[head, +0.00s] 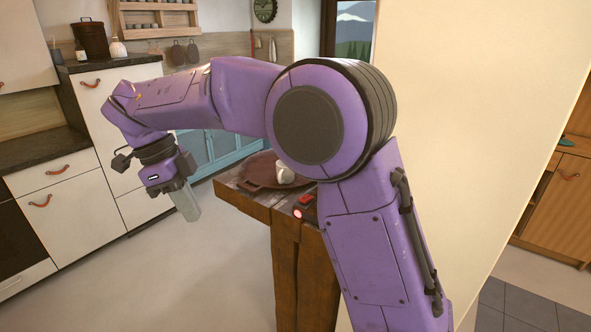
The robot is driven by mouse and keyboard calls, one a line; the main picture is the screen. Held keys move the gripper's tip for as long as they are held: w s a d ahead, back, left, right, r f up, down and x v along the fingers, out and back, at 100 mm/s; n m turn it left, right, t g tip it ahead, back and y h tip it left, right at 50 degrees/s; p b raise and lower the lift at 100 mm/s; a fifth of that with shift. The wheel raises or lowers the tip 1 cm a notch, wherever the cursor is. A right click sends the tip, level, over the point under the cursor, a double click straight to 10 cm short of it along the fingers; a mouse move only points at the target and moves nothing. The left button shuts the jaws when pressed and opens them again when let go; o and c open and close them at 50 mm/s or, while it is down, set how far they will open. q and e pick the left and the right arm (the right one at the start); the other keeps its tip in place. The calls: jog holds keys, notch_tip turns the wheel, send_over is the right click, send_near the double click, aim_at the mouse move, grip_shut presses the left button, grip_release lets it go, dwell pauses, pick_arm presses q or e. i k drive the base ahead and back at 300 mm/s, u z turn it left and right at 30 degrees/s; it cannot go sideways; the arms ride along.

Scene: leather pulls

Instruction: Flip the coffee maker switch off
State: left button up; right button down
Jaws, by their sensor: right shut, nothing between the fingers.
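A small dark unit with a red switch (307,199) and a glowing red light (298,214) sits at the front edge of a wooden table (256,207). It looks like part of the coffee maker; the rest is hidden behind my right arm. I cannot tell the switch's position, but the light is lit. My right gripper (187,209) points down, shut and empty, over the floor to the left of the table, apart from the switch. My left gripper is not in view.
A round brown tray (262,168) and a white cup (284,172) are on the table, partly behind my arm. White cabinets (45,192) and a dark counter stand at left, a pale wall (475,130) at right. The floor left of the table is clear.

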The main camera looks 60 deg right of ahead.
aim_at(306, 199)
jog(key=z, duration=0.65)
jog(key=i, duration=1.1)
jog(key=z, duration=0.75)
